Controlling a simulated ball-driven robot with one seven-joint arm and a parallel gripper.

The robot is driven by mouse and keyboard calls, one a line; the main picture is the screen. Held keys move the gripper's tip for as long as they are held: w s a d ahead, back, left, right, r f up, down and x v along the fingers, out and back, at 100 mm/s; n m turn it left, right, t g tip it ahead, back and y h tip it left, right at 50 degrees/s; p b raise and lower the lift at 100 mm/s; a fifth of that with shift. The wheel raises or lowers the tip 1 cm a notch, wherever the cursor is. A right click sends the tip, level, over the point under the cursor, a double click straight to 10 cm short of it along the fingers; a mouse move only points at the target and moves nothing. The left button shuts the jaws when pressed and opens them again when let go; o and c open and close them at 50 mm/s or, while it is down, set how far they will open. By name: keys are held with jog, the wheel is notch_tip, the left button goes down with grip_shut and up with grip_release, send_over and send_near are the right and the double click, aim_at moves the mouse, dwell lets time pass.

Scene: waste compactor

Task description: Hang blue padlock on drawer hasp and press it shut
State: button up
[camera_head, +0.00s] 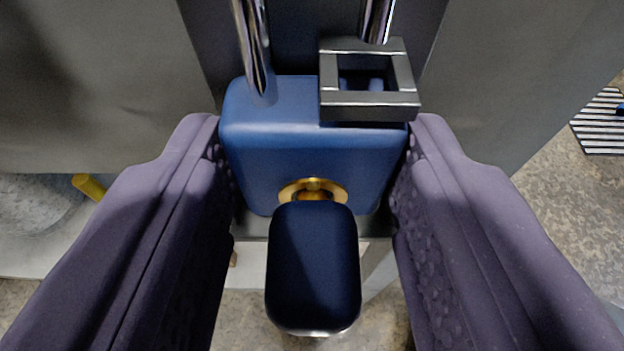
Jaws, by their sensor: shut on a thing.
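The blue padlock (270,145) is in the middle of the view, gripped between the two purple fingers of my gripper (315,140). A key with a dark blue head (313,265) sits in its brass keyhole, facing me. The chrome shackle (253,45) shows as two legs running off the top edge. The left leg reaches the padlock body. The right leg ends at the far bar of the dark grey square hasp (370,105), which overlaps the padlock's upper right corner. I cannot tell whether that leg is inside the loop or just short of it.
Grey panels (90,80) flank a darker recessed strip behind the padlock. Speckled floor (555,200) shows at right, with a striped grate (603,122) at the right edge. A yellow piece (89,187) and a round grey shape lie at left, beyond the left finger.

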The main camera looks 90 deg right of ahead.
jog(key=shift+f, duration=0.2)
dwell(0.4)
jog(key=o, duration=1.1)
jog(key=shift+c, duration=0.4)
jog(key=shift+a+r, duration=0.1)
jog(key=shift+a, duration=0.1)
jog(key=shift+v, duration=3.3)
